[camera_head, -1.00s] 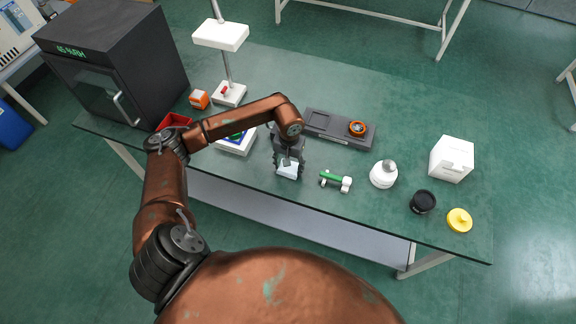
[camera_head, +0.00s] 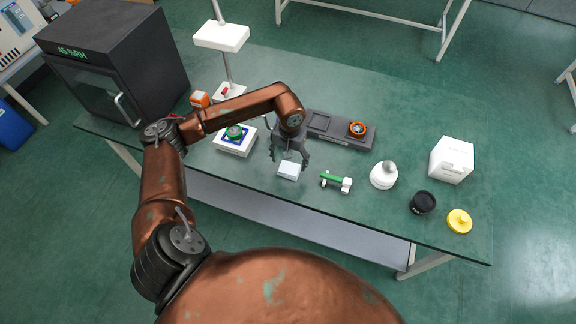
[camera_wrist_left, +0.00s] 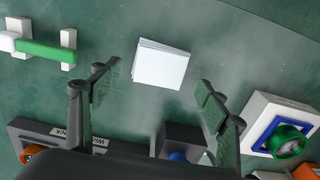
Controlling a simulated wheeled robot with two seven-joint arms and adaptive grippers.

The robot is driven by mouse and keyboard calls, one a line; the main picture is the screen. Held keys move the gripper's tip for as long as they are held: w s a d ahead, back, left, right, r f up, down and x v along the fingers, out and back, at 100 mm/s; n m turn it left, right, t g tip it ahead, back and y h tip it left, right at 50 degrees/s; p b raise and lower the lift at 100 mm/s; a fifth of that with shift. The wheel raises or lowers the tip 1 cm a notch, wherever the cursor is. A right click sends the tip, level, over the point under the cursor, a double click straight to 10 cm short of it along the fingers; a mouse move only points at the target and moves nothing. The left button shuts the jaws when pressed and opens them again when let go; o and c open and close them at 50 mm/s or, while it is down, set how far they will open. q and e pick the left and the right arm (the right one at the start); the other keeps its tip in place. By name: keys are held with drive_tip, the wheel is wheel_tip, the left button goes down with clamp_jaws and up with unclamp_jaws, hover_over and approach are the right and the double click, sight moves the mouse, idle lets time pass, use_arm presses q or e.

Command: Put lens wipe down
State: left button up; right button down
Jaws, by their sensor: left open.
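The lens wipe, a small white folded pad (camera_head: 289,170), lies on the green table near its front edge. In the left wrist view the pad (camera_wrist_left: 161,64) is a white stack of thin layers, lying beyond the fingertips. My left gripper (camera_head: 289,158) is open just behind and above the pad. In the left wrist view its two fingers (camera_wrist_left: 158,80) are spread wide with nothing between them, apart from the pad. My right gripper is not in view.
A dark tray (camera_head: 340,129) with an orange ring lies behind. A white device with a green knob (camera_head: 235,140) is to the left. A black jar (camera_head: 422,202) and yellow lid (camera_head: 459,220) are farther right.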

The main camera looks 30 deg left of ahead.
sight(289, 169)
use_arm(q)
wheel_tip(289, 169, up, 7)
drive_tip(key=shift+r, duration=0.2)
idle(0.6)
